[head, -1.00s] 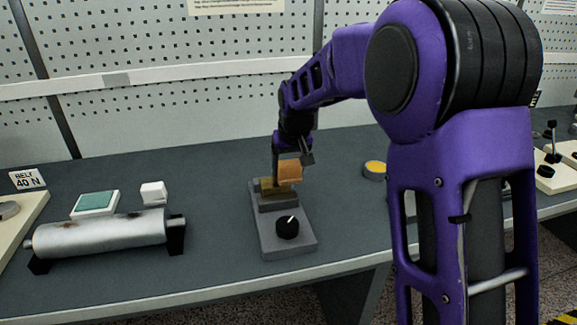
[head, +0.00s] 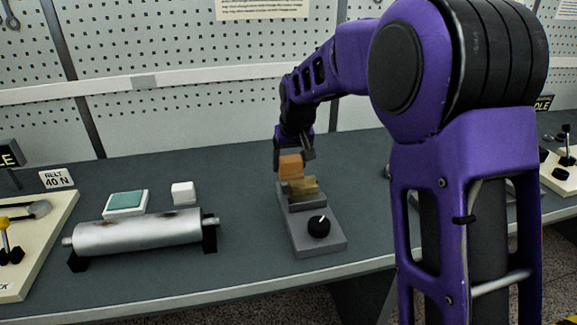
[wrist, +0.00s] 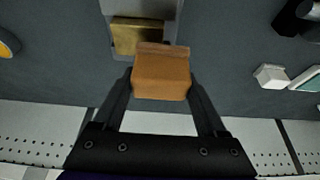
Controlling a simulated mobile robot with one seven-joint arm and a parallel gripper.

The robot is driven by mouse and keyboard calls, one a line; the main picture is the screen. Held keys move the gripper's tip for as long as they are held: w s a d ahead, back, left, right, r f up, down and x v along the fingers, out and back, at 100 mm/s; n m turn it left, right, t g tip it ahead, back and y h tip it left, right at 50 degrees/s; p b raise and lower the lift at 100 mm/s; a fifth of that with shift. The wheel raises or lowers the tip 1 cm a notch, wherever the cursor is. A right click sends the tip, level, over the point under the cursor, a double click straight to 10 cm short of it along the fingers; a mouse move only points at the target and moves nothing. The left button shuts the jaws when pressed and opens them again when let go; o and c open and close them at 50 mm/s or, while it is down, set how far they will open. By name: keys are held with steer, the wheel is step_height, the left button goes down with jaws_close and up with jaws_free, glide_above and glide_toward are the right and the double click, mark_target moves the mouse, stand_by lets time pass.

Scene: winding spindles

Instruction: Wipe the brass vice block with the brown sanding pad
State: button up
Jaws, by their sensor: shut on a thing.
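The brown sanding pad (head: 290,167) is an orange-brown block held between the fingers of my gripper (head: 293,154). My gripper is shut on it, and the pad also shows between the fingers in the wrist view (wrist: 160,78). The brass vice block (head: 304,187) sits on a grey vice base (head: 318,243) on the bench. The pad is at the block's upper left in the head view and hides part of it. In the wrist view the brass block (wrist: 136,37) shows just beyond the pad. I cannot tell whether they touch.
A black knob (head: 319,227) stands on the front of the vice base. To the left are a metal roller (head: 140,233) on black supports, a green-topped pad (head: 126,201) and a white block (head: 183,192). A yellow-topped disc (wrist: 5,45) shows at the wrist view's left edge.

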steer(key=shift+a+r+p, duration=0.1)
steer(key=shift+r+p, duration=1.65)
steer(key=shift+r, duration=0.9)
steer(key=shift+f, duration=0.1)
